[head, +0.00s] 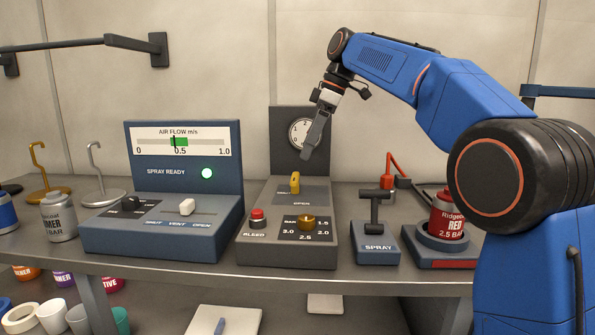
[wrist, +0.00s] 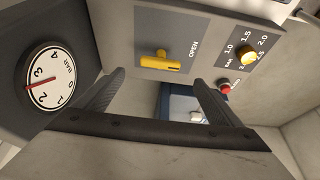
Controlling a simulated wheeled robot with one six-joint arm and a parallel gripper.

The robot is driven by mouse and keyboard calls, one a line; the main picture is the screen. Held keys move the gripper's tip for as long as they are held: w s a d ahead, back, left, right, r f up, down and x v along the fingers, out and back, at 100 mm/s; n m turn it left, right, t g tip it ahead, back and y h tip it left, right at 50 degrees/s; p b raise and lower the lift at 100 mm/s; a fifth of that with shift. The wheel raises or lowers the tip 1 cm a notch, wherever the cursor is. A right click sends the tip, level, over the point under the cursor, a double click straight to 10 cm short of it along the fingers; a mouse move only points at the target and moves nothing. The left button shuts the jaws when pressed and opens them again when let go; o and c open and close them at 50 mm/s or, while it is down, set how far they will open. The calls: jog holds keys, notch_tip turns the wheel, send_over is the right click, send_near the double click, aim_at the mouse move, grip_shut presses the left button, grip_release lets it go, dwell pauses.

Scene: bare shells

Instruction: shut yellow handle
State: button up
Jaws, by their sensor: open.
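The yellow handle (head: 295,183) stands on the upper panel of the grey regulator box (head: 262,225), below the round gauge (head: 303,133). In the head view it points up and down the panel, with the word OPEN below it. It also shows in the wrist view (wrist: 160,62), with nothing touching it. My gripper (head: 308,155) is above the handle, in front of the gauge board, apart from the handle. In the wrist view its two fingers (wrist: 155,92) are spread and nothing is between them.
A red bleed button (head: 258,217) and a yellow pressure knob (head: 306,222) sit below the handle. The air flow box (head: 160,235) stands left. The spray lever (head: 376,208) and red can (head: 447,215) stand right. A rail (head: 90,43) crosses the upper left.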

aim_at(295, 176)
jog(key=x, duration=0.8)
jog(key=shift+f, duration=0.15)
jog(key=c, duration=1.1)
